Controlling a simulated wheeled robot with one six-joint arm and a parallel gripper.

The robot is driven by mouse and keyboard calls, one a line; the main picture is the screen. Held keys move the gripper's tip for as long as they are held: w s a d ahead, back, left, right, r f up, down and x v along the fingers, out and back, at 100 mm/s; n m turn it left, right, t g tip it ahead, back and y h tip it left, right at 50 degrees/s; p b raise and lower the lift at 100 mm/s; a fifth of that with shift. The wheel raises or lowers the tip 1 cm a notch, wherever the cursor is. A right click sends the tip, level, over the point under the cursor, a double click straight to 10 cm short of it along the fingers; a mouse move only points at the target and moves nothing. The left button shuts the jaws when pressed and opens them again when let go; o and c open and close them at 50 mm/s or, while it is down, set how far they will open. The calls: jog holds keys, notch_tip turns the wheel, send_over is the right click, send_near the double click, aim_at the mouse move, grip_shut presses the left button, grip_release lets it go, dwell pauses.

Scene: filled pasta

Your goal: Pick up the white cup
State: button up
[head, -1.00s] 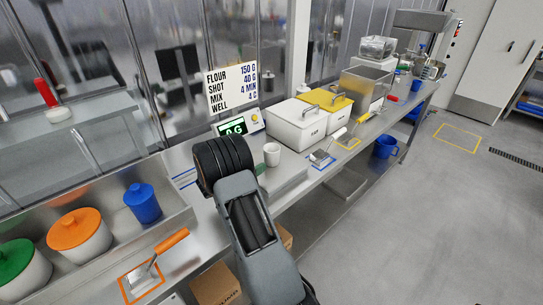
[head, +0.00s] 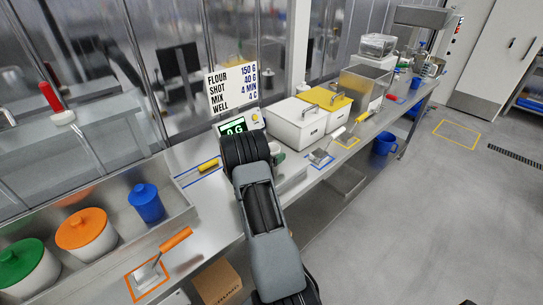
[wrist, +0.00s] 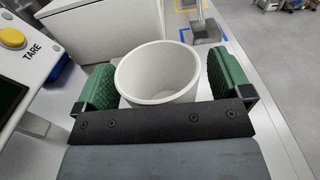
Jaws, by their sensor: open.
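The white cup (wrist: 158,75) stands upright and looks empty in the wrist view. My gripper (wrist: 163,84) is open, with one green finger pad on each side of the cup. A narrow gap shows at the right pad; at the left I cannot tell whether the pad touches. The black bar of my gripper hides the lower near side of the cup. In the head view my arm hides nearly all of the cup, and only a pale sliver and a bit of green finger show.
The scale with the yellow TARE button (wrist: 13,38) is close at the left in the wrist view. White lidded bins (head: 298,124) stand farther along the bench. A yellow-handled tool (head: 208,167) lies left of my arm. An orange-handled scraper (head: 160,262) lies nearer.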

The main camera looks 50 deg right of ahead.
jog(key=c, duration=1)
jog(key=shift+c, duration=0.2)
